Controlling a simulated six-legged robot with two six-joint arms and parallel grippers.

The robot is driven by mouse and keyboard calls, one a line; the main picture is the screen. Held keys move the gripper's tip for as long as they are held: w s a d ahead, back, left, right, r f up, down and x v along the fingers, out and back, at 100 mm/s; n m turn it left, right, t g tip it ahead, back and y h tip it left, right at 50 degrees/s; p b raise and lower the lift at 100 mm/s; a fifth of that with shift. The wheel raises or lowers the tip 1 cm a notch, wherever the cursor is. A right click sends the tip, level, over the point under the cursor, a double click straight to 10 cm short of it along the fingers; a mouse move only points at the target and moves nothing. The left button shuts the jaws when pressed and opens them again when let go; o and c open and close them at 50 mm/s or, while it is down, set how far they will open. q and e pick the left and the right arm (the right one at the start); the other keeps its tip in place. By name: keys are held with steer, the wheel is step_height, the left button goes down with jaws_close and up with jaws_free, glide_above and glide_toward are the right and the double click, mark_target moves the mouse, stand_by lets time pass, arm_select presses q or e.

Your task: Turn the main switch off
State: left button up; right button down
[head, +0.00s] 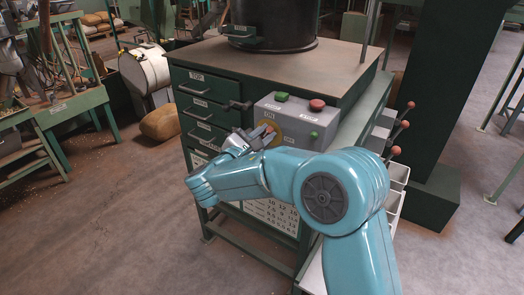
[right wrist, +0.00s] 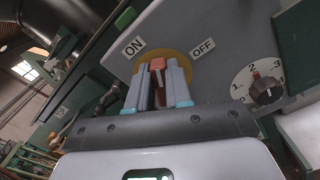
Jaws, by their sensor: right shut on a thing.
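The main switch is a red handle (right wrist: 157,65) on a yellow disc (right wrist: 182,60), on the front of a grey control box (head: 291,122). An ON label (right wrist: 133,47) is left of the handle and an OFF label (right wrist: 203,47) is right of it in the right wrist view. The handle's red tip lies between the two labels; I cannot tell its exact setting. My right gripper (right wrist: 158,80) is shut on the handle, one finger on each side. In the head view the gripper (head: 264,136) partly hides the disc. My left gripper is not in view.
The box has a green button (head: 281,96) and a red button (head: 317,104) on top. A numbered dial (right wrist: 267,90) is right of the switch. A dark lever (head: 240,105) stands left of the box, by the green drawers (head: 205,87). Red-knobbed levers (head: 404,124) are at right.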

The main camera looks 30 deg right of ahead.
steer(key=shift+s+d+f+m+b, duration=0.1)
steer(key=shift+s+f+m+b, duration=0.15)
steer(key=shift+m+b, duration=2.15)
steer(key=shift+s+d+f+m+b, duration=0.1)
steer(key=shift+f+m+b, duration=0.3)
steer(key=shift+m+b, duration=2.05)
steer(key=shift+s+d+f+m+b, duration=0.2)
steer(key=shift+m+b, duration=0.95)
steer(key=shift+b, duration=2.45)
steer(key=shift+a, duration=0.2)
steer(key=shift+f, duration=0.1)
steer(key=c, duration=1)
jaws_free()
steer(key=shift+c, duration=0.2)
steer(key=v, duration=1.6)
steer(key=shift+a+p, duration=0.2)
steer(key=shift+p, duration=0.2)
